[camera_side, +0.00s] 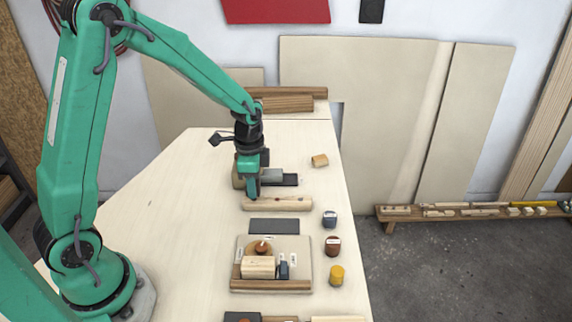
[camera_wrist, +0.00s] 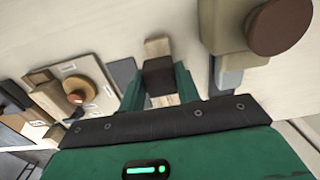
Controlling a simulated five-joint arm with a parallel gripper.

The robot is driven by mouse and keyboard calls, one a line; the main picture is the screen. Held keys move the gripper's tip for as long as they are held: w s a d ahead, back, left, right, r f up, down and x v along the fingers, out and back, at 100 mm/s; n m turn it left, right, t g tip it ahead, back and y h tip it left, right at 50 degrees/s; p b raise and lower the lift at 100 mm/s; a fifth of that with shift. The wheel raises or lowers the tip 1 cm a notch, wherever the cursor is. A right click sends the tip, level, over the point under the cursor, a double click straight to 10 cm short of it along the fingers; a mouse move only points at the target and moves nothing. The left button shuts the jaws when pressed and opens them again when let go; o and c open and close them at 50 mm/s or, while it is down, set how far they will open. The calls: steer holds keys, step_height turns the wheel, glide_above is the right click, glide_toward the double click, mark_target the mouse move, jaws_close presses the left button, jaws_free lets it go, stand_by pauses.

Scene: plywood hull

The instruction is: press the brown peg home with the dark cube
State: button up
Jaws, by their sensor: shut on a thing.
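My gripper (camera_side: 253,194) is shut on a dark cube (camera_wrist: 158,76), which sits between the green fingers in the wrist view (camera_wrist: 158,70). In the side view the fingers hide the cube. The gripper is over the left end of a pale wooden bar (camera_side: 284,204); the bar also shows behind the cube in the wrist view (camera_wrist: 157,47). I cannot tell whether cube and bar touch. What looks like the brown peg (camera_side: 262,245) stands in a round wooden piece on a labelled board (camera_side: 301,245), nearer the side camera. It also shows at left in the wrist view (camera_wrist: 76,98).
A dark flat plate (camera_side: 274,226) lies between the bar and the board. Blue (camera_side: 330,219), red-brown (camera_side: 333,246) and yellow (camera_side: 337,275) small pieces stand along the right edge. A tan block with a brown round top (camera_wrist: 283,25) is close beside my gripper. The table's left is clear.

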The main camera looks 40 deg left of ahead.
steer(key=shift+r, duration=1.05)
steer(key=shift+w+d, duration=0.1)
